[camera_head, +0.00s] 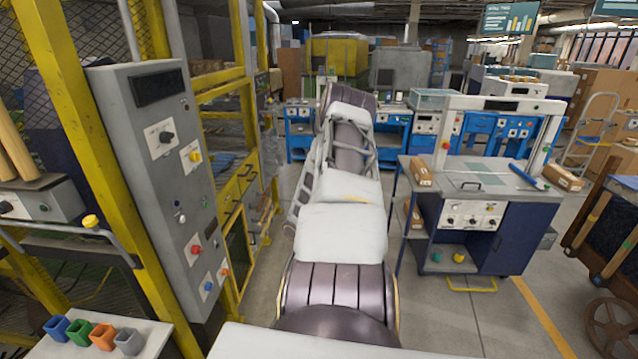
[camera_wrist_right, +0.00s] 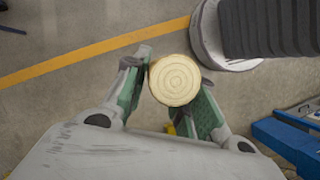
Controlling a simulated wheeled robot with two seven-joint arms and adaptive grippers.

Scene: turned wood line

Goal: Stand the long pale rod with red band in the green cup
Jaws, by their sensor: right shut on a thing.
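In the head view, the green cup (camera_head: 79,333) stands in a row on a white table at the lower left, between a blue cup (camera_head: 57,328) and an orange cup (camera_head: 103,336). In the right wrist view, my right gripper (camera_wrist_right: 172,88) is shut on a pale wooden rod (camera_wrist_right: 175,80), seen end-on as a round face with rings. Its length and any red band are hidden from this angle. In the head view my arm reaches forward in the middle and hides its gripper. My left gripper is not in view.
A grey cup (camera_head: 129,342) ends the row. A grey control panel (camera_head: 158,190) and yellow frame stand beside the cups. Pale rods (camera_head: 14,145) rise at the far left. A cart with rods (camera_head: 600,240) is at the right. A workbench (camera_head: 470,200) stands ahead.

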